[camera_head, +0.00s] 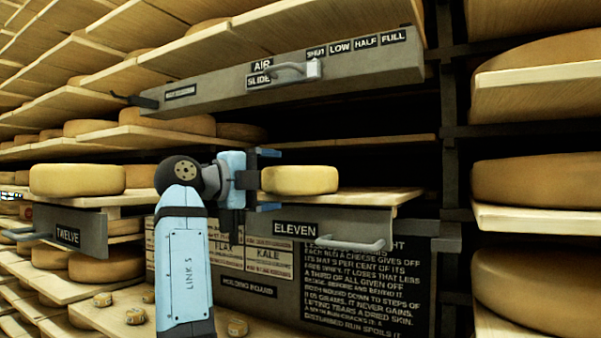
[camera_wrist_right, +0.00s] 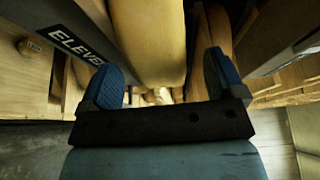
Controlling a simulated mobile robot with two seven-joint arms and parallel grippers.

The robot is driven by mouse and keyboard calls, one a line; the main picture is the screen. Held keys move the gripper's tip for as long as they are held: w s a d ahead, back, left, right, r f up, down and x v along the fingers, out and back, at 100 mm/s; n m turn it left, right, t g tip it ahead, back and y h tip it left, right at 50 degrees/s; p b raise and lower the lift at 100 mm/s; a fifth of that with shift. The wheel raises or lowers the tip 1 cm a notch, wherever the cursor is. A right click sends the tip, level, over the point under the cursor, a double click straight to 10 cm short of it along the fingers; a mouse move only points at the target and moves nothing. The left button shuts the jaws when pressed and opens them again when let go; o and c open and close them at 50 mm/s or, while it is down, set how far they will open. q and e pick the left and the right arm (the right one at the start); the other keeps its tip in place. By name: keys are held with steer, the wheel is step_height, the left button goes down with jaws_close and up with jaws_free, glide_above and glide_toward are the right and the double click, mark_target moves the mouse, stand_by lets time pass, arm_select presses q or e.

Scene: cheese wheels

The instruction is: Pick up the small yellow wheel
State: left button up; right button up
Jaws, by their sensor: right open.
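The small yellow wheel (camera_head: 300,180) lies flat on a pale board (camera_head: 372,196) above the drawer front marked ELEVEN (camera_head: 340,228). My right gripper (camera_head: 268,180) is at the wheel's left side, with its blue fingers apart, one higher and one lower than the wheel in the head view. In the right wrist view the wheel (camera_wrist_right: 150,38) shows large between and beyond the two blue fingers (camera_wrist_right: 163,80). I see no finger clearly closed on it. Part of the wheel's left edge is hidden by the gripper.
A grey panel with slide labels (camera_head: 285,75) hangs above the wheel. The ELEVEN drawer has a handle (camera_head: 345,243) in front. Shelves of larger wheels (camera_head: 535,180) stand at the right.

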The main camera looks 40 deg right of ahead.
steer(key=shift+w+d+f, duration=0.1)
steer(key=shift+w+d, duration=0.1)
steer(key=shift+d, duration=0.5)
steer(key=shift+a, duration=0.15)
steer(key=c, duration=1.6)
steer(key=shift+d+r, duration=0.2)
steer(key=shift+r, duration=0.05)
steer(key=shift+c, duration=0.2)
